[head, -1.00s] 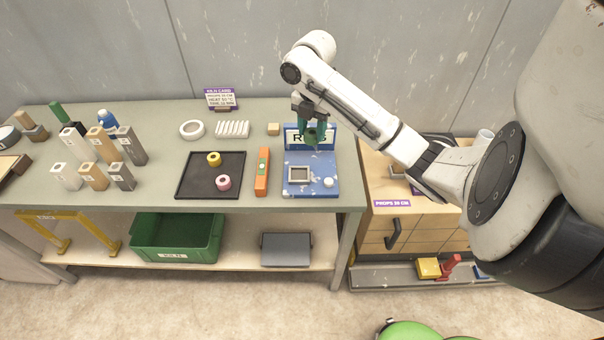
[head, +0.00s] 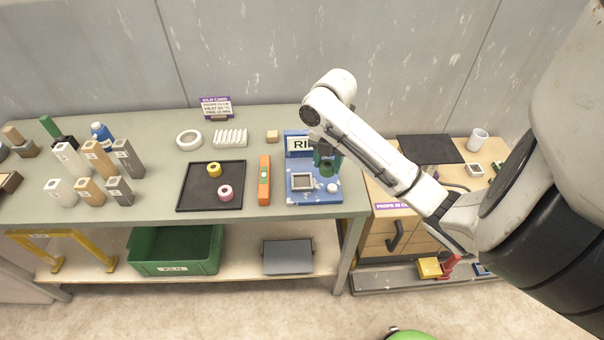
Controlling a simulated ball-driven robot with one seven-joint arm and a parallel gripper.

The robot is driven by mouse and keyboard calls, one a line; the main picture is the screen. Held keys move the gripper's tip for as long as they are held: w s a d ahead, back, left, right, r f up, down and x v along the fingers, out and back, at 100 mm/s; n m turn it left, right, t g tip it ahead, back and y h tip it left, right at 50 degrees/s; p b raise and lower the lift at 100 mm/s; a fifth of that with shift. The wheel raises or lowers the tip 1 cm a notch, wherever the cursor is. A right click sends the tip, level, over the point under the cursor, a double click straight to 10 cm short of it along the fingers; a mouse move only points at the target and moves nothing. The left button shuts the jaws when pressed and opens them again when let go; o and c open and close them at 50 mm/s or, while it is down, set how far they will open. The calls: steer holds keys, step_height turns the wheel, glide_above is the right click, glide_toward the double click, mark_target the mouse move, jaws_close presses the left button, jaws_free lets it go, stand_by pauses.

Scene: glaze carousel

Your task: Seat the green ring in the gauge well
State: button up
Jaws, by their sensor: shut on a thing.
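My gripper (head: 326,158) is shut on the green ring (head: 327,170), which hangs just below the fingertips. The ring is above the right half of the blue gauge block (head: 314,197), up and to the right of the square gauge well (head: 302,181). The well has a pale raised frame and looks empty. The ring appears clear of the block, though the exact gap is hard to judge. A white round knob (head: 333,187) sits on the block to the right of the well.
A black tray (head: 190,199) holds a yellow ring (head: 214,170) and a pink ring (head: 225,192). An orange level (head: 264,180) lies between tray and block. A white ring (head: 189,139), a ribbed white rack (head: 230,138) and a wooden cube (head: 272,136) are behind. Several upright blocks stand left.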

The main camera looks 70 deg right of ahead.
steer(key=w+f+b, duration=0.1)
steer(key=w+f, duration=0.1)
steer(key=w+d+f+b, duration=0.1)
steer(key=w+f+b, duration=0.1)
steer(key=w+d+f+b, duration=0.1)
steer(key=w+f+b, duration=0.1)
steer(key=shift+w+d+f, duration=0.1)
steer(key=shift+w+f, duration=0.2)
steer(key=shift+w, duration=0.1)
steer(key=shift+w+d+f+b, duration=0.25)
steer(key=shift+w+b, duration=0.15)
steer(key=shift+b, duration=0.3)
steer(key=shift+w+f+b, duration=0.3)
steer(key=shift+f+b, duration=0.25)
steer(key=shift+b, duration=0.05)
steer(key=shift+s+f+p, duration=0.1)
steer(key=shift+f+p, duration=0.45)
steer(key=shift+f, duration=0.7)
steer(key=shift+f, duration=0.2)
steer(key=o, duration=1.1)
steer(key=shift+r, duration=0.1)
steer(key=shift+c, duration=0.2)
